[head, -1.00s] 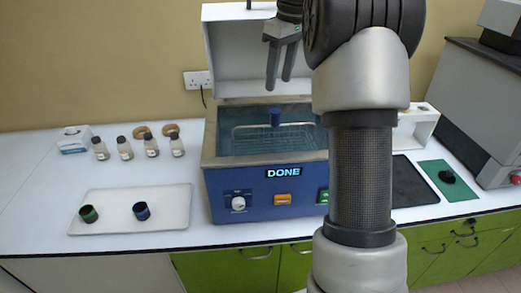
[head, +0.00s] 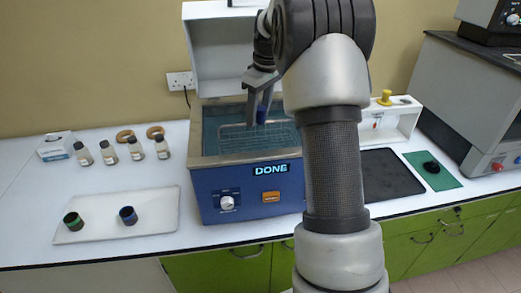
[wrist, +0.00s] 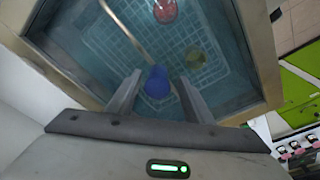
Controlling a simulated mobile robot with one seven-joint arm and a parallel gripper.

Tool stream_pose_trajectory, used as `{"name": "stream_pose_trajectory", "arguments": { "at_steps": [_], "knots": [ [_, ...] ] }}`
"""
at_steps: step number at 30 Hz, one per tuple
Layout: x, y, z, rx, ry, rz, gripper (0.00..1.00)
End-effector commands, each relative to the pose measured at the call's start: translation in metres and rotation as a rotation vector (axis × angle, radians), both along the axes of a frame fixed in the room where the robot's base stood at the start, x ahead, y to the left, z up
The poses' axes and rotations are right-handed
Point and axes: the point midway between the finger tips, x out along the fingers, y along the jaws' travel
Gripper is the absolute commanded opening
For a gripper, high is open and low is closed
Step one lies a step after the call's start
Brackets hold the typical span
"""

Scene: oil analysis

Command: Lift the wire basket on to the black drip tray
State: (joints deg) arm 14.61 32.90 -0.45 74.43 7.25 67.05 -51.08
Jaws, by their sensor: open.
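The wire basket (wrist: 110,42) sits in the liquid of the blue ultrasonic bath (head: 225,185), whose display reads DONE. Its blue handle grip (head: 262,113) stands up above the basket; in the wrist view the blue grip (wrist: 157,82) lies between my fingers. My gripper (head: 257,118) is open, its fingers pointing down on either side of the blue grip, apart from it as far as I can see. A red item and a yellowish item lie in the basket. The black drip tray (head: 388,175) lies flat and empty on the bench, right of the bath, partly behind my arm.
The bath's white lid (head: 215,55) stands open behind it. A white stand (head: 395,120) is behind the drip tray, and a green mat (head: 420,160) with a dark object is right of it. A white tray (head: 95,228) with two dark cups and several bottles are at left.

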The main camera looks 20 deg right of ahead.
Motion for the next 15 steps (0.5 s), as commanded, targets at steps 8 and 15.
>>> {"name": "stream_pose_trajectory", "arguments": {
  "at_steps": [8,15],
  "knots": [
    [0.001,-0.003,-0.04,0.001,0.003,-0.001,0.47],
    [0.002,-0.003,-0.046,0.001,0.001,-0.001,0.47]
  ]
}}
